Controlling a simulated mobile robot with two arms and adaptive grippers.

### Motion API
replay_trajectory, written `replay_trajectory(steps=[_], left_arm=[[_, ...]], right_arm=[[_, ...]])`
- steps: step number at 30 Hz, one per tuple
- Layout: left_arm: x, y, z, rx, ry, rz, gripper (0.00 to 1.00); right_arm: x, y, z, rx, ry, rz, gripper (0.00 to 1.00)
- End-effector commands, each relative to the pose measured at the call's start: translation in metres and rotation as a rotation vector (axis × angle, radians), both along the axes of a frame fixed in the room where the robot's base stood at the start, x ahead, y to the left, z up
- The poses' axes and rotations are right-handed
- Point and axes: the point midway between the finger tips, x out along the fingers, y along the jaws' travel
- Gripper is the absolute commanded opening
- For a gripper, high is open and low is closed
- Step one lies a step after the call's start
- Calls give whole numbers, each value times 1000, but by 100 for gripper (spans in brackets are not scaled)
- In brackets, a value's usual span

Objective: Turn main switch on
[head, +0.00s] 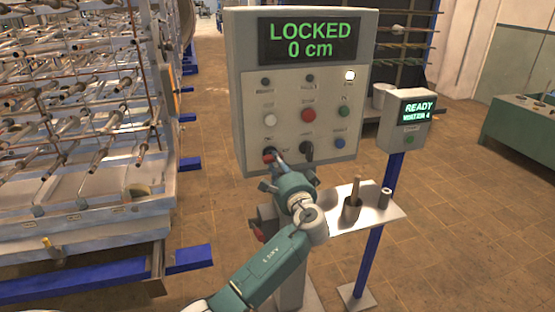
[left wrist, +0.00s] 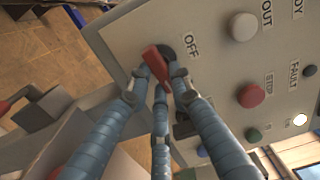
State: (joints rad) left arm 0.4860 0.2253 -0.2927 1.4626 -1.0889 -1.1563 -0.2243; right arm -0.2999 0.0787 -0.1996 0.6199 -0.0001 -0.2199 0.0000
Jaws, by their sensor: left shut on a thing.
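The grey control panel (head: 240,120) stands ahead, its screen (head: 308,40) reading LOCKED 0 cm. The main switch, a red rotary handle (head: 268,152), is at the panel's lower left. In the left wrist view, the red handle (left wrist: 155,60) lies between my blue fingers, with an OFF label beside its dark base. My left gripper (head: 273,158) is shut on this handle, and it also shows in the left wrist view (left wrist: 161,84). The fingers and wrist partly hide the handle and nearby lettering. My right gripper is not in view.
A black knob (head: 306,150) sits close right of the switch. Red (head: 308,115), green (head: 343,112) and blue (head: 340,142) buttons are above and to the right. A small shelf (head: 375,213) holds a cup, and a READY box (head: 404,135) stands right. A metal rack fills the left.

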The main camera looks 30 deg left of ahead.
Motion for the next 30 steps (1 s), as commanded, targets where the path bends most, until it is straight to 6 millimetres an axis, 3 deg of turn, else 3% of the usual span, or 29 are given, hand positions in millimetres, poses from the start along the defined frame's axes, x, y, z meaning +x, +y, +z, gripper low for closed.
replay_trajectory(steps=[24, 25, 27, 30], left_arm=[[0, -1, -2, 79, 93, -4, 0], [0, -1, -2, 79, 93, -4, 24], [0, -1, -2, 78, 93, -3, 38], [0, -1, -2, 77, 92, -3, 40]], right_arm=[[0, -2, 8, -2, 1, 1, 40], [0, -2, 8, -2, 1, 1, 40], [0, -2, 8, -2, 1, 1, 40], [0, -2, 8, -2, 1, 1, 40]])
